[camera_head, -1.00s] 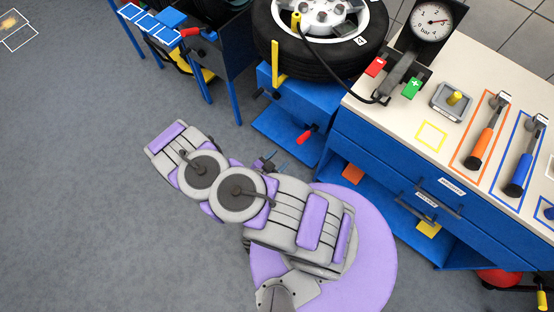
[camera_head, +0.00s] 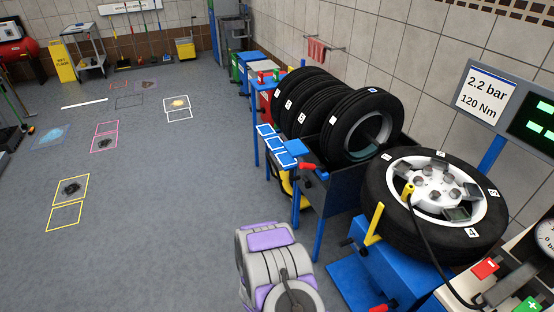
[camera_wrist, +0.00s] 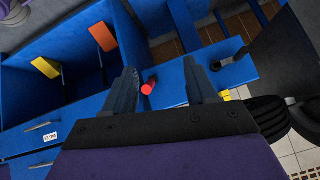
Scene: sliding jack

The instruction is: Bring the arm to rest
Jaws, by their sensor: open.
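My gripper (camera_wrist: 160,70) shows in the wrist view with its two dark fingers apart and nothing between them that it holds. A red handle (camera_wrist: 149,86) shows in the gap between the fingers, in front of the blue stand; I cannot tell how far it is from them. In the head view my purple and grey arm links (camera_head: 272,262) show at the bottom middle, folded over the floor beside the blue stand. The gripper itself is hidden in the head view.
A tire with a rim (camera_head: 436,195) lies on a blue stand (camera_head: 378,265) at right. A tire rack (camera_head: 345,185) holds several tires behind it. The wrist view shows a blue cabinet (camera_wrist: 85,85) with orange and yellow tags. Open grey floor (camera_head: 160,240) lies at left.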

